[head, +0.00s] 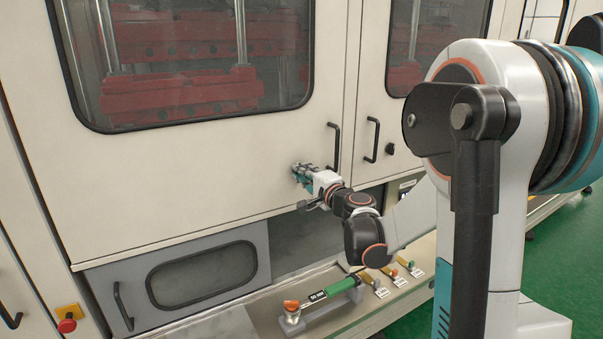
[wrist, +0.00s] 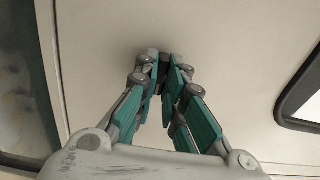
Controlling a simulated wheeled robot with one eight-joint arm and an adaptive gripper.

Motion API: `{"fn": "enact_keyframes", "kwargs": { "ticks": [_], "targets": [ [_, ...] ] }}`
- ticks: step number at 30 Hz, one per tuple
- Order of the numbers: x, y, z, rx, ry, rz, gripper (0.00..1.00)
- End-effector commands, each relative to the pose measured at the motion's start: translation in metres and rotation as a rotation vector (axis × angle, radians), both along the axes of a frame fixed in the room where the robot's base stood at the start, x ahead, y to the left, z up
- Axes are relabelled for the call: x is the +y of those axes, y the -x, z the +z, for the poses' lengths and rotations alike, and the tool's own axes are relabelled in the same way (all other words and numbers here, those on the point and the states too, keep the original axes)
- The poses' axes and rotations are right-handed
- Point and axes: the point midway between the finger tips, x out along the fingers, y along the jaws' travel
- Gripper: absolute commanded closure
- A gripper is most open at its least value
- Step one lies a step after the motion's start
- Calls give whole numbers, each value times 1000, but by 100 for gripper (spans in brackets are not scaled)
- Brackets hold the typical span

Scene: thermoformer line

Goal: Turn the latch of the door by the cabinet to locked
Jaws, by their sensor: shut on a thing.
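My gripper (head: 298,174) is at the large cream door (head: 200,185), low and left of that door's black handle (head: 334,147). In the wrist view, my gripper (wrist: 165,62) has its teal fingers drawn together at the door face. They close on a small dark part, which I take to be the latch (wrist: 166,57). The fingers hide most of it, so I cannot tell which way it is turned. A similar black latch (head: 390,149) shows on the neighbouring door to the right, beside another black handle (head: 372,139).
Below the door is a grey panel with a small window (head: 203,274) and a handle (head: 123,306). A red emergency button (head: 67,324) is at lower left. Green floor is clear at right.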

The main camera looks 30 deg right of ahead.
Motion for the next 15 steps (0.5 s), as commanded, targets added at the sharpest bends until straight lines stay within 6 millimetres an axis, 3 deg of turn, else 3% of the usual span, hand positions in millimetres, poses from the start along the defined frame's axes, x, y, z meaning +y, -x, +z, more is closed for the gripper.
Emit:
{"fn": "enact_keyframes", "kwargs": {
  "ticks": [8, 15],
  "targets": [
    [0, 0, -1, -7, 215, 0, 100],
    [0, 0, 0, -7, 237, 0, 100]
  ]
}}
